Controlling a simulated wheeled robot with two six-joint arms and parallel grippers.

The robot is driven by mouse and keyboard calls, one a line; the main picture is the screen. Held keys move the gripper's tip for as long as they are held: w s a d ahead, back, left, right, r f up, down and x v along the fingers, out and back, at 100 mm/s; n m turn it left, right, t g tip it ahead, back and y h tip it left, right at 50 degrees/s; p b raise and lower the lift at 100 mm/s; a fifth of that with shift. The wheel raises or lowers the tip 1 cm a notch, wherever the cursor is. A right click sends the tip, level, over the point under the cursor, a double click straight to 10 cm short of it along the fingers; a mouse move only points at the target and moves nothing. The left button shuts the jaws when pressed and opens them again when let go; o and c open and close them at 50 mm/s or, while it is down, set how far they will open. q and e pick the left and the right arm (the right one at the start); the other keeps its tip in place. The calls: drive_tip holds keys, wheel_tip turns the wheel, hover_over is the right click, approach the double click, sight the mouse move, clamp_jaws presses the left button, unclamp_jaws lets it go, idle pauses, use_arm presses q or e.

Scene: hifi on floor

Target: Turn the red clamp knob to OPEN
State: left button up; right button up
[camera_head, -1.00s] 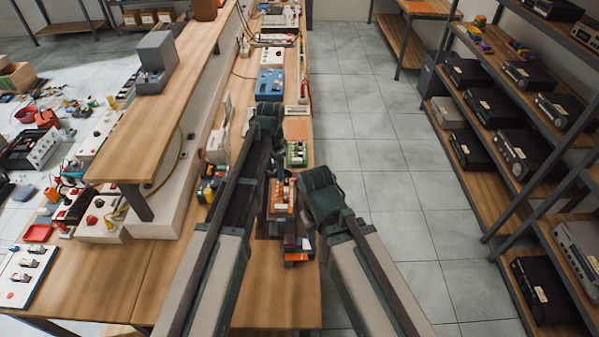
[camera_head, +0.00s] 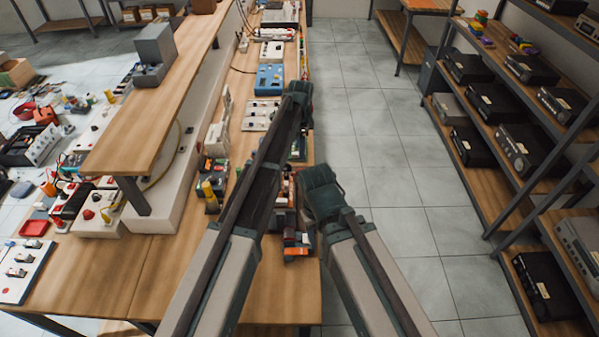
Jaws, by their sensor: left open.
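I cannot make out the red clamp knob with certainty. My left gripper (camera_head: 298,96), at the far end of the left arm, is over the bench beyond this device. It is open, and its fingers are hard to make out against the dark arm. My right arm ends in a bulky dark green part (camera_head: 321,190) at the bench's right edge. Its fingers do not show.
A blue box (camera_head: 270,78) and a pale switch panel (camera_head: 261,115) stand farther along the bench. A yellow-and-dark device (camera_head: 210,192) stands left of my left arm. A raised wooden shelf (camera_head: 150,125) borders the left. Open tiled floor (camera_head: 385,180) lies right, before equipment racks (camera_head: 500,150).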

sight(299, 171)
use_arm(q)
drive_tip(key=f+b, duration=1)
drive_tip(key=f, duration=0.1)
drive_tip(key=shift+w+f, duration=0.2)
drive_tip(key=shift+w, duration=0.05)
drive_tip(key=shift+c, duration=0.2)
clamp_jaws()
